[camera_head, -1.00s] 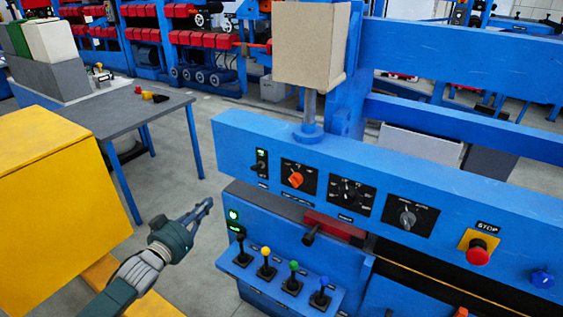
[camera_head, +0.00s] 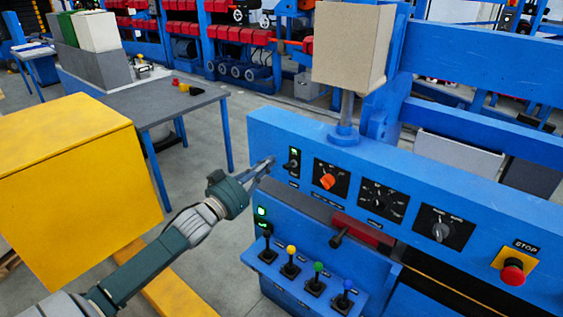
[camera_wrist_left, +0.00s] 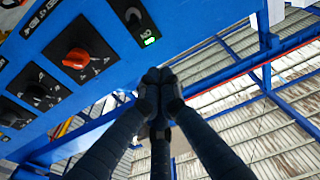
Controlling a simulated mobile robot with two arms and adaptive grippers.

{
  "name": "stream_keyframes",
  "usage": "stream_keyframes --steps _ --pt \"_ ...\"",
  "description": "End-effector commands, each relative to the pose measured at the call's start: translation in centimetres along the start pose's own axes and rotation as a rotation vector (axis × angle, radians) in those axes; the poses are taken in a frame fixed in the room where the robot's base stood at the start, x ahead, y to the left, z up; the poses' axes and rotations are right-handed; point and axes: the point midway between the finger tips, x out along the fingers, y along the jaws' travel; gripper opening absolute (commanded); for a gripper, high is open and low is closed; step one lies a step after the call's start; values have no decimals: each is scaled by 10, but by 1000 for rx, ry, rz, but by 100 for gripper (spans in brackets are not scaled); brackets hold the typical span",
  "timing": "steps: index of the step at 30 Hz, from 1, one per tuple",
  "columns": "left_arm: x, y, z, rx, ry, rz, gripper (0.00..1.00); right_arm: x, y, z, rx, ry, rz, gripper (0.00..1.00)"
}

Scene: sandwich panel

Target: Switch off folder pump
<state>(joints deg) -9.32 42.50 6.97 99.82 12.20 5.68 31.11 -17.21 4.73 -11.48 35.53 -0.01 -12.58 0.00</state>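The blue control panel (camera_head: 272,137) has a small black toggle switch (camera_head: 293,164) at its left end with a lit green indicator above it. In the left wrist view this switch (camera_wrist_left: 134,17) is at top centre, beside its lit green light (camera_wrist_left: 150,41). I cannot read which control is the folder pump. My left gripper (camera_head: 268,163) is just left of the switch in the head view, apparently apart from it. In the left wrist view the fingertips (camera_wrist_left: 158,80) are together and empty, and a gap shows between them and the switch. My right gripper is not in view.
An orange knob (camera_head: 327,181), black dials (camera_head: 383,198) and a red stop button (camera_head: 512,272) lie further right. Several coloured-knob levers (camera_head: 291,262) stand on a lower ledge. A yellow box (camera_head: 80,190) stands left, a grey table (camera_head: 165,103) behind.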

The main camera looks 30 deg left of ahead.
Motion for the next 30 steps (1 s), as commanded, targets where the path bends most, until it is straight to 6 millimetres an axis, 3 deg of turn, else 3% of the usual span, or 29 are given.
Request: stream_keyframes --steps 6,12,15,19,30 --pt "43 -1 -4 1 3 -1 0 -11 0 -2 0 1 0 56" --pt "74 0 1 0 -2 -1 0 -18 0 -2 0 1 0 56" --pt "65 0 20 -2 -5 -1 0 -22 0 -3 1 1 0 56" --pt "61 0 31 -1 -1 -1 0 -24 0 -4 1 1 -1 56" --pt "58 0 38 1 0 0 0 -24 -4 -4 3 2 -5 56"
